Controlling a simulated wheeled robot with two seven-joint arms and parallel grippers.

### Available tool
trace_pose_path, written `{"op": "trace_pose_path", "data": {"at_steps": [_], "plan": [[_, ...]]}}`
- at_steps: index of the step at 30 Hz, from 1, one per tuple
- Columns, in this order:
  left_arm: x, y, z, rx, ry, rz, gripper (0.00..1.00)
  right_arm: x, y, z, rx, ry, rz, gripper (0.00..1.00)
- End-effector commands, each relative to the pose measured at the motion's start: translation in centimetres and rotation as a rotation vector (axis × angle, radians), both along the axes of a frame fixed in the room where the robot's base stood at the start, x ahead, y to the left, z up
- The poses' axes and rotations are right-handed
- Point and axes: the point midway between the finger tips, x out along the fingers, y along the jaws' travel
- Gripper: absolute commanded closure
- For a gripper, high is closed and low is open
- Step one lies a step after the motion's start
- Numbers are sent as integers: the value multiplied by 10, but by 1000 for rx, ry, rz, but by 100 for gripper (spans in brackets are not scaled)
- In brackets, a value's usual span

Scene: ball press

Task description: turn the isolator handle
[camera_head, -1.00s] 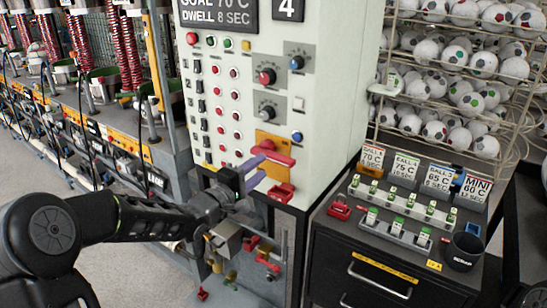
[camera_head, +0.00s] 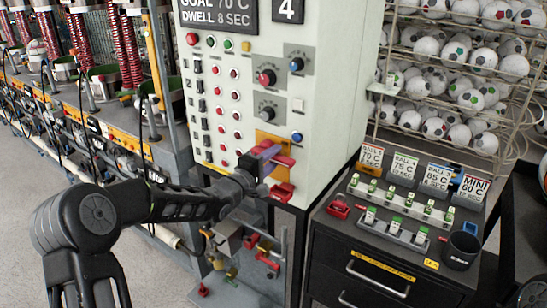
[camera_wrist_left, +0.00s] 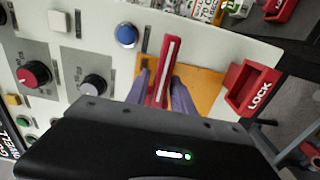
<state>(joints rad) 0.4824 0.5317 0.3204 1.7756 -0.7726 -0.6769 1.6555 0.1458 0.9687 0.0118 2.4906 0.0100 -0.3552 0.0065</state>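The isolator handle is a red bar on an orange plate (camera_head: 264,137) low on the white control cabinet's front. In the head view only part of the handle (camera_head: 285,161) shows beside my left gripper (camera_head: 266,151). In the left wrist view the red handle (camera_wrist_left: 166,70) stands between the two purple fingers of my left gripper (camera_wrist_left: 159,78). The fingers are open around it, one on each side, with little gap; firm contact cannot be made out. A red lock block (camera_head: 282,192) sits just below the plate; it also shows in the left wrist view (camera_wrist_left: 252,88). My right gripper is out of view.
Knobs, buttons and a blue button (camera_head: 297,137) are on the cabinet above the handle. A black drawer unit (camera_head: 365,260) with label cards, small switches and a dark cup (camera_head: 462,249) stands to the right. Pipes and red valves (camera_head: 265,250) lie below the handle.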

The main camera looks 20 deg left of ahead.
Motion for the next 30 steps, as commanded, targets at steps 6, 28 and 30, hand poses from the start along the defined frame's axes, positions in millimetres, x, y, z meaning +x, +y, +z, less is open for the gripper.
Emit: {"op": "trace_pose_path", "data": {"at_steps": [6, 28, 30], "plan": [[0, 0, 0, 0, 0, 0, 90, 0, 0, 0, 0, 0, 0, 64], [0, 0, 0, -1, 1, 0, 100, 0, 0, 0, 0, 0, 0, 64], [0, 0, 0, -1, 1, 0, 100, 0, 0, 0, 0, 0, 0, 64]]}}
